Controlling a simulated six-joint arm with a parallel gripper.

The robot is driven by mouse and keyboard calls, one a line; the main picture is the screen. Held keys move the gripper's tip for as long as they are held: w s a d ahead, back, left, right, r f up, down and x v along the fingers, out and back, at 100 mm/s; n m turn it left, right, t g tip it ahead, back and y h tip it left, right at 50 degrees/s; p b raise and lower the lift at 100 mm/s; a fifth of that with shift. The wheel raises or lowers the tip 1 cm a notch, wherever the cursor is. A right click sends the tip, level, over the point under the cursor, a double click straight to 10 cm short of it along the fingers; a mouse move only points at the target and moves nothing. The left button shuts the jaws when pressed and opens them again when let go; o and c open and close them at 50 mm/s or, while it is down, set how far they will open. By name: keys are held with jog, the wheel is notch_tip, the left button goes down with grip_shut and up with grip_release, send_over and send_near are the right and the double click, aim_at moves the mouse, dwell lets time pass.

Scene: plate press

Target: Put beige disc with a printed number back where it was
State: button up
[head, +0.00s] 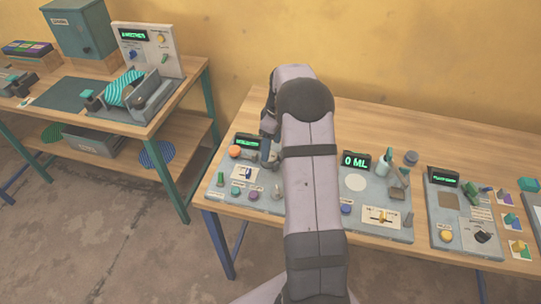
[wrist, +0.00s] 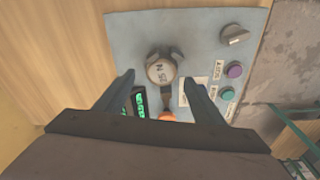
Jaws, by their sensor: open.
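The beige disc (wrist: 161,70) with a printed number, which looks like "25 N", shows in the wrist view. It sits on a dark round-ended fitting on a grey-blue panel (wrist: 205,30). My gripper (wrist: 158,77) is open, with one finger on either side of the disc and a visible gap to each. Whether the fingertips are at the disc's height I cannot tell. In the head view my arm covers much of the panel (head: 213,190), and I cannot make out the disc there.
The panel carries a green-lit display (wrist: 138,103), an orange knob (wrist: 167,117), a purple button (wrist: 235,70), a green button (wrist: 228,94) and a grey knob (wrist: 235,35). A "0 ML" panel (head: 330,228) stands to the right. Another bench (head: 160,118) is at the left.

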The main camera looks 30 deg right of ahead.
notch_tip(320, 180, up, 2)
jog(key=shift+s, duration=0.1)
jog(key=shift+r, duration=0.15)
jog(key=s+a+m, duration=0.3)
jog(key=s+a, duration=0.7)
jog(key=s, duration=0.2)
jog(key=s+a+r+m+g, duration=0.1)
jog(key=s+a+m, duration=0.2)
jog(key=s+a, duration=0.7)
jog(key=s, duration=0.3)
jog(key=shift+a+m+h, duration=0.3)
jog(key=shift+h, duration=0.1)
jog(key=shift+o, duration=0.3)
jog(key=shift+s+a+f, duration=0.1)
jog(key=shift+s+f, duration=0.05)
jog(key=shift+s, duration=0.3)
jog(key=shift+w, duration=0.1)
